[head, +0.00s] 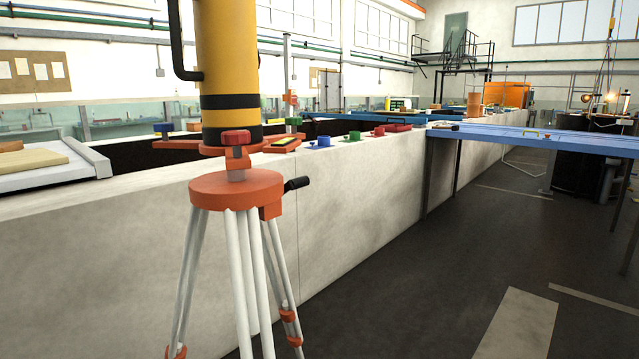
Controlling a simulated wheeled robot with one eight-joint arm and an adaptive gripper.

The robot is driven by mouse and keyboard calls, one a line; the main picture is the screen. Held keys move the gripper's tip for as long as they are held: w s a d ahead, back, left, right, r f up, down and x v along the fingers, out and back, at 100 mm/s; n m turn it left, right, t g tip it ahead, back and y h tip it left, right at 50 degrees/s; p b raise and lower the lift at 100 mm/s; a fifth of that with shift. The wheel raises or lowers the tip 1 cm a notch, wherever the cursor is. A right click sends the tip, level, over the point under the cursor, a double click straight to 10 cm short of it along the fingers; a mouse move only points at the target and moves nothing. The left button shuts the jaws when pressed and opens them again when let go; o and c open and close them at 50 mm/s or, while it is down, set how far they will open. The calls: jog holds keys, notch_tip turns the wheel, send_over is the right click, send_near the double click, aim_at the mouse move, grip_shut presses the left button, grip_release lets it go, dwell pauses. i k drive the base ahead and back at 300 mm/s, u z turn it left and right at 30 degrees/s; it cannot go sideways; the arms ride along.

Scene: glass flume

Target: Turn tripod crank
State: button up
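An orange-topped tripod (237,190) with white legs stands upright in front of the concrete wall, left of the middle of the head view. Its crank (296,184) has a black handle that sticks out to the right from the orange housing below the head. A red knob (236,138) sits on an orange mount above the tripod head. The lower ends of the legs are cut off by the bottom edge. My gripper is not in view.
A long concrete wall (380,220) runs behind the tripod, with blue, green and red fittings on top. A yellow column with black bands (229,70) rises behind the tripod. A blue raised beam (540,143) crosses at right. Dark floor (440,290) at right is mostly clear.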

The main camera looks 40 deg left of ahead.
aim_at(301, 182)
jog(key=i, duration=1.85)
jog(key=u, duration=4.05)
jog(key=i, duration=1)
jog(key=z, duration=0.05)
